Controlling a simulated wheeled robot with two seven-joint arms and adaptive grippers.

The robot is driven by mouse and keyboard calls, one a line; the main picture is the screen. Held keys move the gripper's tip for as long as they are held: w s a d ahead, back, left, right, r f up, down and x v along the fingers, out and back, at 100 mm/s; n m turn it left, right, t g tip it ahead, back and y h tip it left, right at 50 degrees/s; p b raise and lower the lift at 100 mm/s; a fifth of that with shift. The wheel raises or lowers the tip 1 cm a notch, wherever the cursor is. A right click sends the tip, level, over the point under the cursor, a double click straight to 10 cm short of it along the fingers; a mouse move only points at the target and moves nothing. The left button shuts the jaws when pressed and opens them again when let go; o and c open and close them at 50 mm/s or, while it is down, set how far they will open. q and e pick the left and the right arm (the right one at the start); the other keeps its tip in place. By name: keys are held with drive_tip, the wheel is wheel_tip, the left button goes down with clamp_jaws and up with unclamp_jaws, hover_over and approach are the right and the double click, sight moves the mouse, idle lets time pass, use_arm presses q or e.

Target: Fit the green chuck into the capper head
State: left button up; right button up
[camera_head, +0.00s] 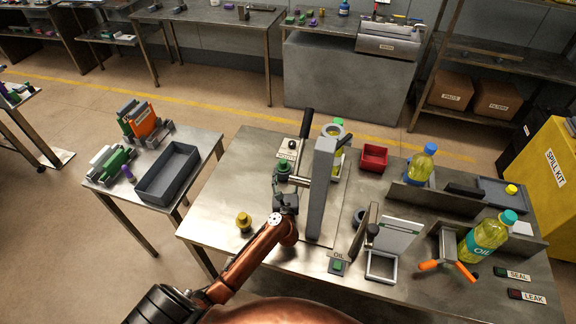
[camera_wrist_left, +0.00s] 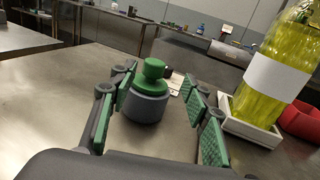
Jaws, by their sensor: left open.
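The green chuck (camera_wrist_left: 149,92), a green knob on a dark grey round body, stands upright on the bench in the left wrist view. It also shows in the head view (camera_head: 283,168), partly hidden by my gripper. My left gripper (camera_head: 284,188) is open, its green-padded fingers on either side of the chuck with gaps. The capper stands just right of it, with a tall grey column (camera_head: 321,190) and a black lever (camera_head: 306,124). The capper head is mostly hidden behind the column; a pale ring (camera_head: 334,130) shows at its top. My right gripper is not in view.
A yellow-liquid bottle (camera_wrist_left: 272,80) stands in a white tray beside the chuck. A yellow part (camera_head: 243,221) stands on the bench's left side. A red bin (camera_head: 374,157) lies behind the capper.

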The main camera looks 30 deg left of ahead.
sight(283, 164)
use_arm(q)
drive_tip(key=x, duration=0.4)
drive_tip(key=shift+s+a, duration=0.1)
drive_tip(key=shift+a, duration=0.3)
drive_tip(key=shift+x, duration=1.4)
drive_tip(key=shift+f, duration=0.1)
drive_tip(key=c, duration=0.7)
drive_tip(key=shift+c, duration=1.4)
clamp_jaws()
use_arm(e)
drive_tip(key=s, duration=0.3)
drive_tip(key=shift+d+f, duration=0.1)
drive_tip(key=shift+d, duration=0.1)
